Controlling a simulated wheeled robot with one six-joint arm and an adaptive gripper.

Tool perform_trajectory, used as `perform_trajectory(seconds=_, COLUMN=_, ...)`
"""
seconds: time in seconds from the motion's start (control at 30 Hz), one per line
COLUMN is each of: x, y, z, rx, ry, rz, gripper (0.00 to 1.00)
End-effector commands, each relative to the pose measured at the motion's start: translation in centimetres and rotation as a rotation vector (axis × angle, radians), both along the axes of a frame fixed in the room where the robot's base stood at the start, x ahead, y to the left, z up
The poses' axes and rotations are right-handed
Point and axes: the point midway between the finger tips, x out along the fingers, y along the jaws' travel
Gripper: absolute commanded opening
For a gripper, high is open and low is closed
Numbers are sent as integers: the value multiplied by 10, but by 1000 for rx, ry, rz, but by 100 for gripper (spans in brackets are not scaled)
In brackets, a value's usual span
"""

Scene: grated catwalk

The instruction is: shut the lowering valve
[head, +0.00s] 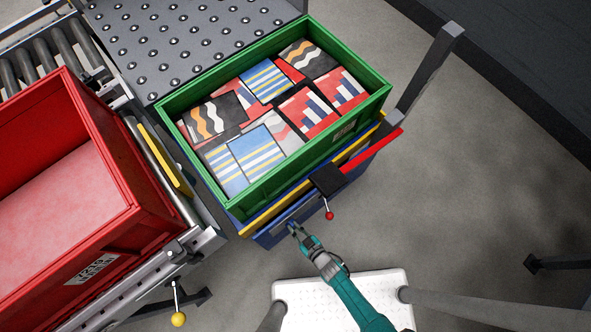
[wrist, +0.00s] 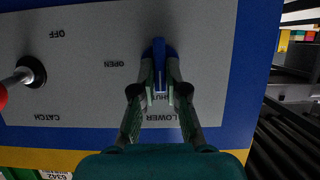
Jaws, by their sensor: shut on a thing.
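In the wrist view a grey panel (wrist: 75,60) with a blue border carries the lowering valve, a blue lever (wrist: 159,52) on a grey plate. The printing is upside down: LOWER is below the lever, OPEN to its left, and a partly hidden SHUT by its lower end. The lever runs up and down in the picture, in line with SHUT. My gripper (wrist: 160,88) has its fingers on both sides of the lever, shut on it. In the head view my gripper (head: 293,229) reaches the blue front under the green crate; the valve is hidden there.
A red-tipped knob lever (wrist: 18,80) labelled CATCH and OFF stands left of the valve; its red ball (head: 329,215) shows in the head view. A green crate (head: 310,172) of patterned packs sits above. A red crate (head: 110,205) stands on rollers at left.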

Motion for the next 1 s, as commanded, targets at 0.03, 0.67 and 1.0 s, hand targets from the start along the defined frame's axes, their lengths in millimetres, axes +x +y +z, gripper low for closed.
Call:
perform_trajectory(seconds=0.03, x=1, y=1, z=1, rx=-3, ry=-3, rz=1, gripper=0)
perform_trajectory(seconds=0.67, x=1, y=0, z=0, rx=-3, ry=-3, rz=1, gripper=38)
perform_trajectory(seconds=1.0, x=-2, y=-1, z=1, rx=-3, ry=-2, rz=0, gripper=38)
